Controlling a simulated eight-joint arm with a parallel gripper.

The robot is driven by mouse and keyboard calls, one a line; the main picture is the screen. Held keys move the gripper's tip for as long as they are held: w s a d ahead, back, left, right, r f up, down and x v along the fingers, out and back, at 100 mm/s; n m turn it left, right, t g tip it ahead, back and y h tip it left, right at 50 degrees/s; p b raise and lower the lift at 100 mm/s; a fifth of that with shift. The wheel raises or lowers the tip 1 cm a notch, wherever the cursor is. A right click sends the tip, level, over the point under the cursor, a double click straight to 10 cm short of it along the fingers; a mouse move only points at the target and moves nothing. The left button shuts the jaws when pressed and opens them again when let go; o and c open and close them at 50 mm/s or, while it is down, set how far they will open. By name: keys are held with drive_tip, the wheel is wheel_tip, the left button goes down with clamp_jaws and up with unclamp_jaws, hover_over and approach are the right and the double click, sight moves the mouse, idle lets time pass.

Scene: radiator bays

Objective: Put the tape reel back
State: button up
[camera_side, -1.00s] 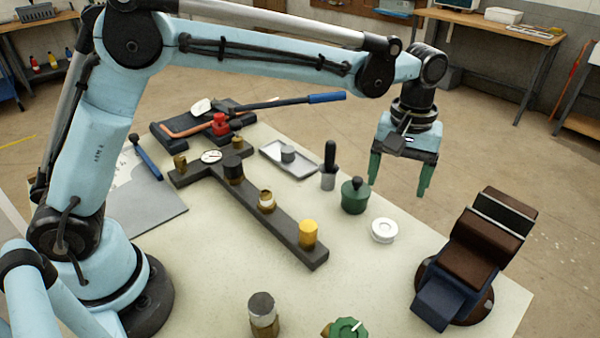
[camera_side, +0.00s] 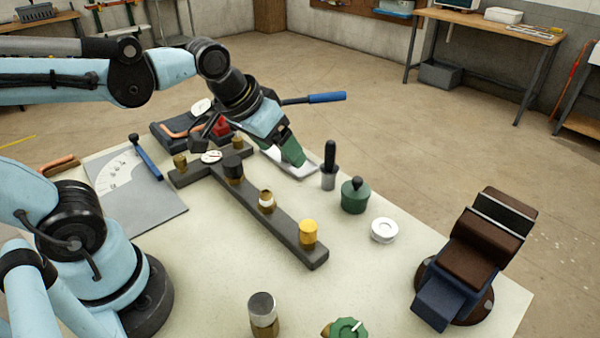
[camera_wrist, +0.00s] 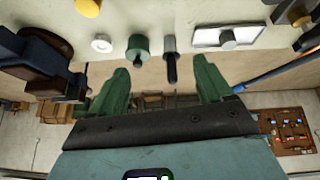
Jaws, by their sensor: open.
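The tape reel (camera_side: 384,230) is a small white disc with a raised centre. It lies flat on the pale bench top, to the right of a green round pot with a knob. It also shows in the wrist view (camera_wrist: 101,43), upper left, beyond the left finger. My gripper (camera_side: 291,150) is tilted above the far part of the bench, over the metal tray, which it partly hides. Its green fingers stand wide apart in the wrist view (camera_wrist: 163,68), with nothing between them. It is well apart from the reel.
The metal tray (camera_wrist: 230,37) holds a grey cylinder. Beside it stand a black-handled tool (camera_side: 329,165) and the green pot (camera_side: 355,195). A dark manifold bar (camera_side: 285,233) carries several fittings, one yellow-capped. A brown and blue vise (camera_side: 470,255) stands at right. Bench around the reel is clear.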

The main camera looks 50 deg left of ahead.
drive_tip(key=shift+m+t, duration=0.4)
drive_tip(key=shift+t, duration=0.2)
drive_tip(key=s+a+f, duration=0.2)
drive_tip(key=shift+s, duration=0.4)
